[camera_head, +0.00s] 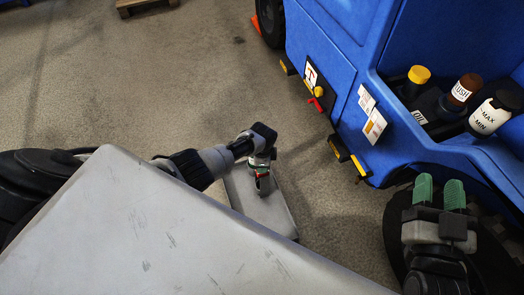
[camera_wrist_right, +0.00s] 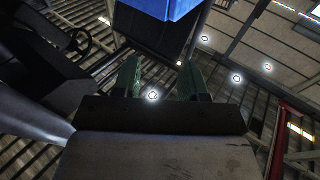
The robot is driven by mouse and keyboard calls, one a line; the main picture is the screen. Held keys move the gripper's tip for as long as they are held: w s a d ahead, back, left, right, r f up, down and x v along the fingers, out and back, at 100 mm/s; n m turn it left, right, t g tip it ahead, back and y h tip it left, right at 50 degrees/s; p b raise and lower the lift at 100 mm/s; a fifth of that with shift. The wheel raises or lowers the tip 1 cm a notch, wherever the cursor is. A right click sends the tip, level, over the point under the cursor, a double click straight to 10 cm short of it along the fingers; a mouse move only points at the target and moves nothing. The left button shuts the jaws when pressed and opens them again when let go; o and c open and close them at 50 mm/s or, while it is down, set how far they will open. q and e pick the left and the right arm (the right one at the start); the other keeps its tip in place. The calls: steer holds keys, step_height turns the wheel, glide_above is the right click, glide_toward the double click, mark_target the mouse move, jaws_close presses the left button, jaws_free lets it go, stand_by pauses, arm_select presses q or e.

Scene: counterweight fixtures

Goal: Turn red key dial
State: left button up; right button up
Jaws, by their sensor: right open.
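The red key dial (camera_head: 317,104) sits on the side panel of the blue machine (camera_head: 340,60), just below a yellow knob and a white label with a red mark. My right gripper (camera_head: 439,188) is at the lower right in the head view, green fingers apart and empty, well away from the dial. In the right wrist view its two fingers (camera_wrist_right: 160,82) are spread with nothing between them. My left gripper (camera_head: 262,184) points down near the middle of the head view, left of and below the dial; its fingers are too small to read. The dial does not show in the wrist view.
An open recess in the machine holds a yellow-capped bottle (camera_head: 417,80), a brown-capped bottle (camera_head: 461,93) and a black-capped white bottle (camera_head: 490,115). Yellow-and-black brackets (camera_head: 338,148) stick out along the machine's lower edge. Bare floor (camera_head: 170,80) lies left of the machine.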

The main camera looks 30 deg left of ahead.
arm_select(q)
step_height(320, 180, up, 2)
steer(key=shift+r+p, duration=0.25)
steer(key=shift+p, duration=0.55)
step_height(320, 180, up, 2)
steer(key=shift+r+p, duration=0.25)
steer(key=shift+p, duration=0.5)
steer(key=shift+r+p, duration=1.55)
steer(key=shift+r, duration=1.2)
arm_select(e)
steer(key=s+d+f+g+h, duration=0.4)
steer(key=s+d+f+g, duration=0.2)
steer(key=s+f+g, duration=0.6)
steer(key=shift+s+f+m+g+h, duration=0.35)
steer(key=shift+s+g, duration=0.25)
steer(key=shift+g, duration=1.3)
steer(key=shift+r, duration=0.1)
